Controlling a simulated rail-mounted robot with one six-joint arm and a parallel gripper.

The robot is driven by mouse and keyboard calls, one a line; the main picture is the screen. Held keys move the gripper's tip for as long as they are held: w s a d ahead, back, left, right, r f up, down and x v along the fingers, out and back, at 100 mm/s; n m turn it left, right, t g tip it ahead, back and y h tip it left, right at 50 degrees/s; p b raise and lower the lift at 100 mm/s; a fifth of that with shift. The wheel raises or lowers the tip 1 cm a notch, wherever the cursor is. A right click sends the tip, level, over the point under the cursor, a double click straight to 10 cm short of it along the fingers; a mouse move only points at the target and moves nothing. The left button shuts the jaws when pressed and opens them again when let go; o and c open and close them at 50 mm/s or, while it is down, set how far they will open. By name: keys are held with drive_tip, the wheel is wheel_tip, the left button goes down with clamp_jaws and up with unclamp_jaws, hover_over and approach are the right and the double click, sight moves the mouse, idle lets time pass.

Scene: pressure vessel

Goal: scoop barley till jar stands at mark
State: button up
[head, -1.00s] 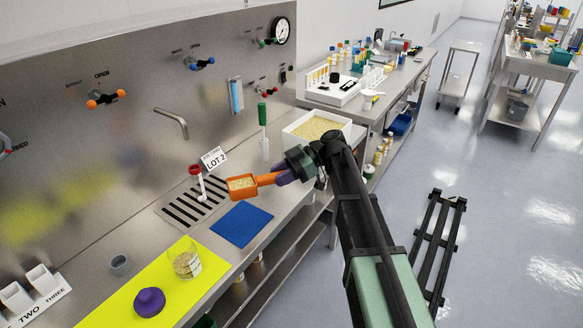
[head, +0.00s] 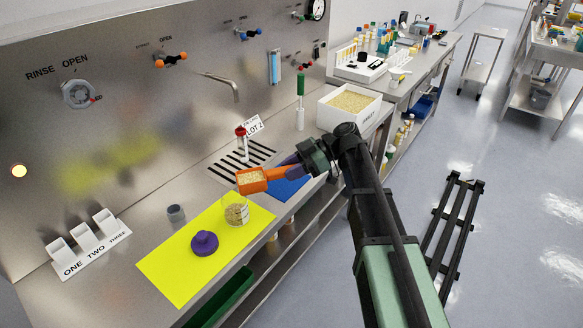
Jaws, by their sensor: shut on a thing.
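My gripper (head: 296,164) is shut on the handle of an orange scoop (head: 252,181). The scoop holds pale barley grains and looks level. It is just above and behind the clear jar (head: 236,212), partly overlapping its rim in the view. The jar stands upright on a yellow mat (head: 180,266) and holds some barley. Its mark cannot be made out. A purple knobbed lid (head: 204,243) lies on the mat, left of the jar. A white bin of barley (head: 350,104) stands at the back right of the counter.
A blue mat (head: 291,189) lies under my gripper. A drain grate (head: 228,168) with a red-topped item (head: 241,139) and a LOT 2 card (head: 253,124) is behind. A grey cup (head: 176,213) and labelled rack (head: 88,244) stand left. A tap (head: 226,82) juts from the wall.

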drive_tip(key=shift+a+r+h+p, duration=0.2)
drive_tip(key=shift+r+h+p, duration=0.6)
drive_tip(key=shift+r+p, duration=1.1)
drive_tip(key=r+h+p, duration=0.1)
drive_tip(key=p, duration=0.2)
drive_tip(key=a+r+t+h+p, duration=0.1)
drive_tip(key=p, duration=0.2)
drive_tip(key=shift+s, duration=0.2)
drive_tip(key=shift+f, duration=0.3)
drive_tip(key=shift+r, duration=0.1)
drive_tip(key=shift+s+a+r+h+p, duration=0.1)
drive_tip(key=shift+a+r+h+p, duration=0.25)
drive_tip(key=shift+p, duration=0.4)
drive_tip(key=shift+a+r+h+p, duration=0.1)
drive_tip(key=shift+r+h+p, duration=0.35)
drive_tip(key=shift+p, duration=0.3)
drive_tip(key=shift+s+a+r+t+h+p, duration=0.1)
drive_tip(key=shift+a+t+h+p, duration=0.05)
drive_tip(key=shift+a+h+p, duration=0.25)
drive_tip(key=shift+s+a+r+t+h+p, duration=0.15)
drive_tip(key=shift+a+h+p, duration=0.1)
drive_tip(key=shift+h+p, duration=0.25)
drive_tip(key=shift+a+r+h+p, duration=0.75)
drive_tip(key=shift+r+h+p, duration=0.15)
drive_tip(key=shift+p, duration=0.6)
